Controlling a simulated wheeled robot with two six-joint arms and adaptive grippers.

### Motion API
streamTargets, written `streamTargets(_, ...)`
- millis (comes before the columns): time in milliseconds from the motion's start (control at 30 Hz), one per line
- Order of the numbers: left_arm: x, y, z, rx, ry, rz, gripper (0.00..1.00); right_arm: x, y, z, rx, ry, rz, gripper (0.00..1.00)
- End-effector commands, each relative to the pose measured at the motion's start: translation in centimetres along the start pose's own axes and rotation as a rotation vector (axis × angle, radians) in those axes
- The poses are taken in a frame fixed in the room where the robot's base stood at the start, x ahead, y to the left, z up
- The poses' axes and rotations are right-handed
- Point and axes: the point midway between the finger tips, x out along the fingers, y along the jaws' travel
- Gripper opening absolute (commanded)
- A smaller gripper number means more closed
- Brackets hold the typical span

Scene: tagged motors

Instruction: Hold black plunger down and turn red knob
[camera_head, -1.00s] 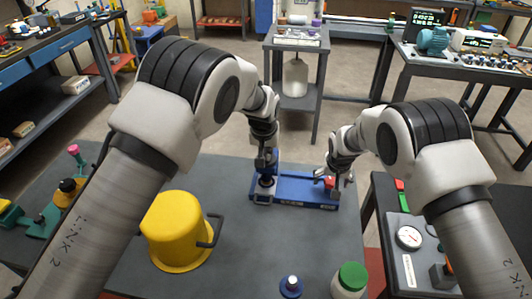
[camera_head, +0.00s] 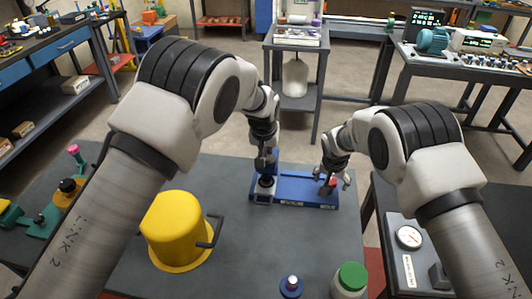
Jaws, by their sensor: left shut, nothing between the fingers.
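The blue fixture (camera_head: 292,190) lies flat on the dark grey table, with a black plunger unit (camera_head: 265,186) at its left end and a red knob (camera_head: 331,184) at its right end. My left gripper (camera_head: 265,168) is shut and points down right above the plunger, whose top it hides; I cannot tell how far down the plunger is. My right gripper (camera_head: 333,180) is at the red knob, its fingers spread to either side of it. The fingers partly cover the knob, and contact is not clear.
A yellow pot-like cover (camera_head: 174,232) with a black handle stands front left of the fixture. A blue round piece (camera_head: 291,286) and a green-capped jar (camera_head: 350,279) stand at the front. The table between them is clear. A gauge panel (camera_head: 408,238) is at right.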

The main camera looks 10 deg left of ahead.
Motion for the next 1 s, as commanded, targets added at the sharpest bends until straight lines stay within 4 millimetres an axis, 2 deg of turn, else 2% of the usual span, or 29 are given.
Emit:
streamTargets(333,-0.2,0.0,0.0,0.0,-0.002,0.0,0.0,0.0,0.0,0.0,-0.002,0.001,-0.001,0.83)
streamTargets(1000,-6.4,0.0,-2.0,0.0,0.003,0.001,0.0,0.0,-0.1,0.0,-0.002,0.001,-0.001,0.83)
